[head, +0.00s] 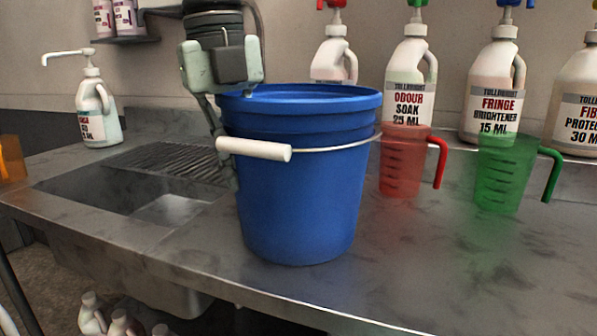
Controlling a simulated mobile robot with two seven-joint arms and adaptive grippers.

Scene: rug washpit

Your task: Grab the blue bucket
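The blue bucket (305,200) stands upright on the steel counter in the middle of the head view. Its wire handle hangs across the front, with a white grip (254,149) at the left. My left gripper (226,130) comes down from above at the bucket's left rim. One finger reaches down along the outside of the left wall, partly behind the white grip. The other fingertip is hidden by the bucket, so I cannot tell whether the fingers are closed on the wall. My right gripper is not in view.
A sink basin (130,197) lies left of the bucket. A red measuring jug (401,165) and a green one (503,175) stand to the right. Several large bottles line the back, and a white pump bottle (97,112) stands at the left. The front right counter (450,265) is clear.

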